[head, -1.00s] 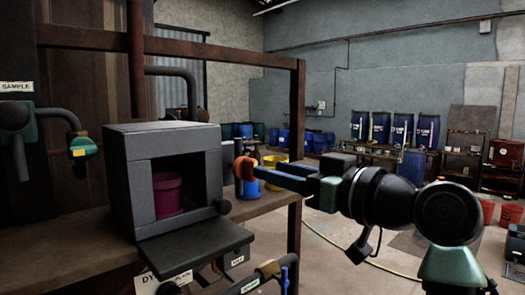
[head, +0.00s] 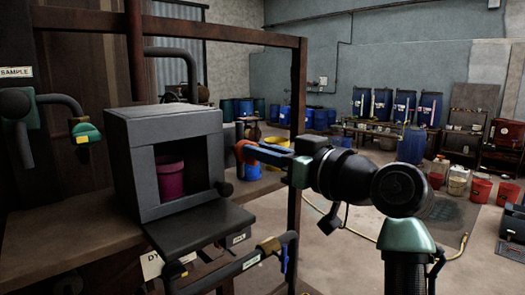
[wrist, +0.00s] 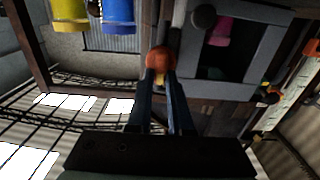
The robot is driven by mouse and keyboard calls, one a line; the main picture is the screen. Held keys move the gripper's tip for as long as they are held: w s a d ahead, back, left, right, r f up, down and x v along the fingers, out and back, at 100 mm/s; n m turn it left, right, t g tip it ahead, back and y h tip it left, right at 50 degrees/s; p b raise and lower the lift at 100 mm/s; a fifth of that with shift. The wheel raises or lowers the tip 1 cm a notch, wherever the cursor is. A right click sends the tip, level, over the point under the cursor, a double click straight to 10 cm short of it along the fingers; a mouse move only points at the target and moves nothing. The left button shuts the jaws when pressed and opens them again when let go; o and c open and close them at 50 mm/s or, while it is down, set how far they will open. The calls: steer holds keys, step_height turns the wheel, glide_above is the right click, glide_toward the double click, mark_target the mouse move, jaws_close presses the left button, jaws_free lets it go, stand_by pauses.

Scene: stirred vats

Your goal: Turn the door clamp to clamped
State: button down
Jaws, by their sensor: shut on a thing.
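A grey box-shaped cabinet (head: 122,165) stands on the bench, its front open and its dark door (head: 195,228) lying flat in front. A magenta pot (head: 170,180) is inside. An orange-red rounded handle (head: 245,151), seemingly the door clamp's, is beside the cabinet's right side. My gripper (head: 252,152) reaches in from the right and is shut on this handle. In the wrist view, the blue fingers of my gripper (wrist: 160,82) meet at the orange handle (wrist: 160,58). The clamp's mount is mostly hidden, so its exact angle cannot be told.
A pipe with a blue-handled valve (head: 284,258) runs below the door. A brown frame post (head: 297,150) stands behind my gripper. A yellow bucket (head: 276,152) is beyond.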

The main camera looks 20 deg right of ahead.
steer(key=shift+f+b, duration=0.1)
steer(key=shift+b, duration=0.4)
steer(key=shift+s+a+f+n+b, duration=0.1)
steer(key=shift+a+f+n+b, duration=0.05)
steer(key=shift+n+b, duration=2.5)
steer(key=shift+a+f+n+b, duration=0.1)
steer(key=shift+a+n+b, duration=0.1)
steer(key=shift+n+b, duration=2.45)
steer(key=shift+s+a+f+n+b, duration=0.15)
steer(key=shift+n+b, duration=1.35)
steer(key=shift+n, duration=2.2)
steer(key=shift+w, duration=0.1)
steer(key=c, duration=0.8)
jaws_free()
